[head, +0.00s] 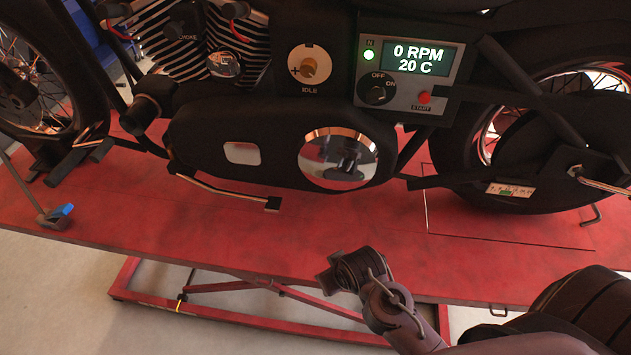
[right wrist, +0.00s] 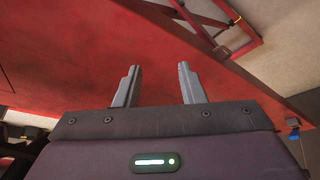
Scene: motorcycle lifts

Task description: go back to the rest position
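My right gripper (right wrist: 158,78) is open and empty in the right wrist view, its two grey fingers apart in front of the red lift. In the head view my right arm comes in from the lower right, and its hand end (head: 352,270) is over the lift's front edge, below the motorcycle and apart from it. The fingers are hard to make out there. My left gripper is not in view.
A dark motorcycle stands on the red lift platform (head: 330,225). Its control panel (head: 405,70) reads 0 RPM and 20 C, with a green light lit. An idle knob (head: 309,66) is left of it. A blue-tipped lever (head: 55,215) is at the far left.

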